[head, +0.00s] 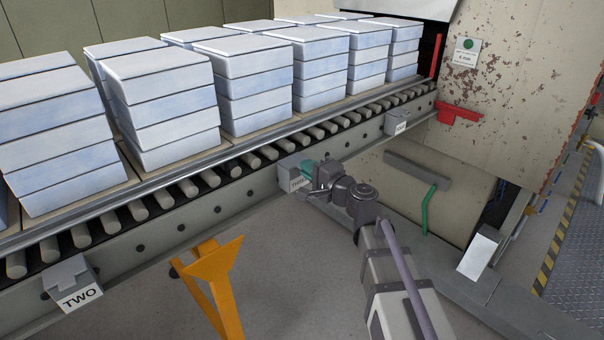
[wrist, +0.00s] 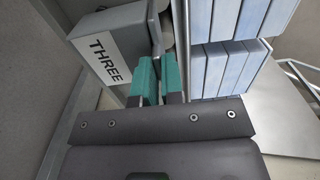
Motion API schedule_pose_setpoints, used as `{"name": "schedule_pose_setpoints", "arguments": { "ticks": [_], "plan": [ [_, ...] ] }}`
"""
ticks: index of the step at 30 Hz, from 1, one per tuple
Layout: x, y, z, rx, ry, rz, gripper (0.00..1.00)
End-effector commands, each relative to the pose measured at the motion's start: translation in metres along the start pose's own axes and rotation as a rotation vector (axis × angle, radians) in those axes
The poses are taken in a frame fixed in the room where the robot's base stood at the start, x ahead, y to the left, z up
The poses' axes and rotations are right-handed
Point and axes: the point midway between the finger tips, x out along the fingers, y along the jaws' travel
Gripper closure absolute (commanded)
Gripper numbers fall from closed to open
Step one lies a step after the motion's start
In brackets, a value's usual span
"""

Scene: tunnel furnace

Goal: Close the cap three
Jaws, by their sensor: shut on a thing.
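The grey box labelled THREE (head: 287,178) is fixed on the side rail of the roller conveyor. In the wrist view its white THREE label (wrist: 110,58) and grey cap (wrist: 112,18) fill the upper left. My gripper (head: 307,168) is at the right side of this box. In the wrist view the teal fingers of my gripper (wrist: 160,78) are close together, shut on a narrow grey part of the cap beside the label. The fingers hide most of the gripped part. I cannot tell how far the cap is open.
Stacks of pale blue blocks (head: 165,100) stand on the rollers just behind the rail. The grey box labelled TWO (head: 75,285) is at the lower left, and another labelled box (head: 399,122) is farther along. A yellow stand (head: 212,272) is below the rail.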

Motion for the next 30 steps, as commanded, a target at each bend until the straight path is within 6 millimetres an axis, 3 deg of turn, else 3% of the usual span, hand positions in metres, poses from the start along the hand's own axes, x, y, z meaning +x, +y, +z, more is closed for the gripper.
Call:
{"name": "schedule_pose_setpoints", "arguments": {
  "ticks": [9,10,18,26,30],
  "plan": [
    [0.001,0.0,0.001,0.0,-0.003,-0.001,1.0],
    [0.001,0.0,0.001,0.0,-0.003,-0.001,0.9],
    [0.0,0.0,0.0,0.0,-0.001,0.0,0.66],
    [-0.004,0.0,0.0,0.0,0.0,0.0,0.66],
    [-0.029,0.0,0.002,0.0,0.002,0.0,0.66]
  ]
}}
